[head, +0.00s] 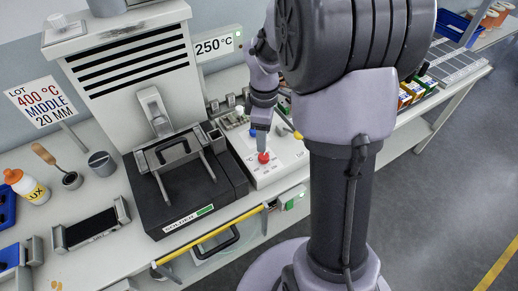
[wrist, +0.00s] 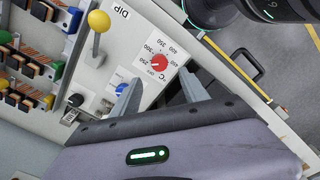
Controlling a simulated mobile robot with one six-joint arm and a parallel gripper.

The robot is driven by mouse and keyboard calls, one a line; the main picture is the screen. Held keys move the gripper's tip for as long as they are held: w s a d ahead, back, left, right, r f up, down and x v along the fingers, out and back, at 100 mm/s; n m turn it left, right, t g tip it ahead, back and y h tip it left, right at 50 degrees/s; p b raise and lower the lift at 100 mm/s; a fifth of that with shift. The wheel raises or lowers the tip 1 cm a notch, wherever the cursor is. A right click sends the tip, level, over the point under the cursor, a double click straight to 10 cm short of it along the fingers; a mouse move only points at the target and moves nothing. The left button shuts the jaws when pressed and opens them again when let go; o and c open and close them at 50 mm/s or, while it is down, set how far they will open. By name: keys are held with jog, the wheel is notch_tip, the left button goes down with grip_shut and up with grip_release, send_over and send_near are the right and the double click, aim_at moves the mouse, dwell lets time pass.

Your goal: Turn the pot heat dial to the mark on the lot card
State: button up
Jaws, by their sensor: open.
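The red heat dial (head: 263,157) sits on the white control panel (head: 285,160) right of the solder pot (head: 180,180). It also shows in the wrist view (wrist: 160,63), ringed by a printed scale with numbers from about 250 to 450. Its pointer is too small to read surely. The wall display (head: 213,46) reads 250 °C. My gripper (wrist: 161,82) is open, its fingers either side of the view just below the dial. I cannot tell whether they touch it.
A yellow-knobbed lever (wrist: 98,22) labelled DIP and a blue knob (wrist: 120,88) stand near the dial. A yellow rail (head: 210,240) runs along the bench front. A flux bottle (head: 27,187) and a brush pot stand at left.

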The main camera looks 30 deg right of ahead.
aim_at(263, 156)
notch_tip(263, 156, down, 9)
jog(key=b, duration=0.3)
jog(key=shift+r, duration=0.1)
grip_shut()
